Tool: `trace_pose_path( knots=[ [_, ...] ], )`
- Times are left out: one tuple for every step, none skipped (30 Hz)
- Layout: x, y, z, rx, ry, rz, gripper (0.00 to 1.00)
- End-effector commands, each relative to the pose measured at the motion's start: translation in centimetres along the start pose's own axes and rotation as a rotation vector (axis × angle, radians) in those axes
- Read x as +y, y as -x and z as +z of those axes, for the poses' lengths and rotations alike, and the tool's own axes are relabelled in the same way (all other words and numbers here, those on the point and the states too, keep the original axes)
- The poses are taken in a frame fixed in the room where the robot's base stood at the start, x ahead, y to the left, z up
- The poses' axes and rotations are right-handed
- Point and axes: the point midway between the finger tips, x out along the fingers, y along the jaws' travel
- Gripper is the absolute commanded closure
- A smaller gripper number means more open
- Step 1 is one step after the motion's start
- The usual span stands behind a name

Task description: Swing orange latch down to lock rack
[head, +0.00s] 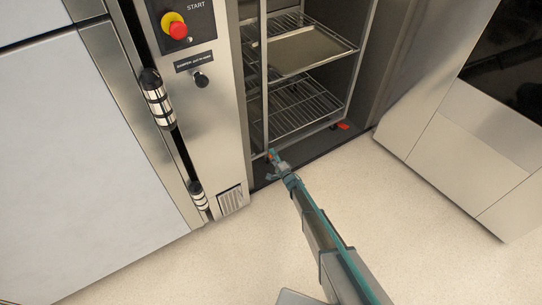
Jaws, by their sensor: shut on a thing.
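The rack (265,95) is a metal frame with wire shelves, standing inside the open oven chamber. The orange latch (270,153) shows as a small orange piece low at the rack's front left post. My gripper (271,160) reaches it from the front and is shut on it. The jaws cover much of the latch, and its exact angle is too small to tell.
A flat tray (305,50) lies on an upper shelf. A red-orange piece (343,126) sits at the rack's right foot. The control panel (205,90) and the open door (465,130) flank the chamber. The pale floor (400,230) in front is clear.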

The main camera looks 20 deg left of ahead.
Motion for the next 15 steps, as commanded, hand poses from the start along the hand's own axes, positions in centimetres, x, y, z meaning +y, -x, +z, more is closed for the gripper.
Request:
trace_pose_path(
  knots=[
    [0.12, -0.01, -0.04, 0.001, -0.001, 0.002, 1.00],
    [0.13, -0.01, -0.04, 0.001, -0.001, 0.002, 1.00],
    [0.14, -0.01, -0.04, 0.001, -0.001, 0.002, 0.63],
    [0.14, -0.01, -0.04, 0.001, -0.001, 0.002, 0.58],
    [0.14, -0.01, -0.04, 0.001, -0.001, 0.002, 0.57],
    [0.13, -0.01, -0.03, 0.001, 0.000, 0.002, 0.57],
    [0.13, -0.01, -0.02, 0.000, 0.000, 0.002, 0.57],
    [0.12, -0.01, -0.02, 0.000, 0.000, 0.002, 0.57],
    [0.11, -0.01, -0.01, 0.000, 0.000, 0.002, 0.57],
    [0.11, -0.01, -0.01, 0.000, 0.001, 0.002, 0.57],
    [0.10, -0.01, 0.00, 0.000, 0.001, 0.002, 0.57],
    [0.10, 0.01, 0.00, 0.000, 0.001, 0.002, 0.57],
    [0.09, 0.05, 0.00, 0.000, 0.001, 0.002, 0.57],
    [0.08, 0.13, 0.00, 0.000, 0.001, 0.002, 0.57],
    [0.07, 0.30, 0.00, 0.000, 0.001, 0.002, 0.57]
  ],
)
